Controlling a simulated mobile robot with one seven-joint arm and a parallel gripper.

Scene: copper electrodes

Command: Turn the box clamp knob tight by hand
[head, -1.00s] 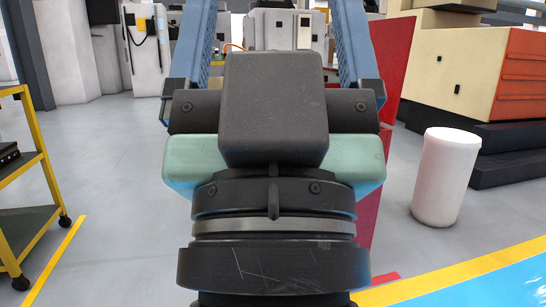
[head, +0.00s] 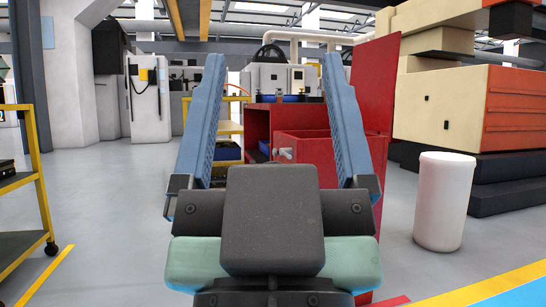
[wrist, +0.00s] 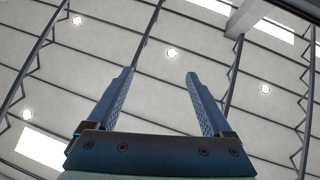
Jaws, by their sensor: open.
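My gripper (head: 273,62) is in the middle of the head view, its two blue ridged fingers pointing up and spread wide. It is open, with nothing between the fingers. The wrist view also shows my gripper (wrist: 159,74) open and empty against the ceiling. I cannot make out the box clamp knob for certain. Between and beyond the fingers stands a red cabinet (head: 303,146) with a small pale grey fitting (head: 284,154) at its front. Small brass-coloured and blue parts (head: 279,96) sit on top, too small to identify. My gripper is apart from all of these and hides the cabinet's lower part.
A white cylinder (head: 443,202) stands on the floor at right, before a cream and orange machine (head: 455,108). A yellow-framed cart (head: 42,185) is at the left edge. A tall red panel (head: 375,85) stands right of the cabinet. The grey floor (head: 110,215) at left is clear.

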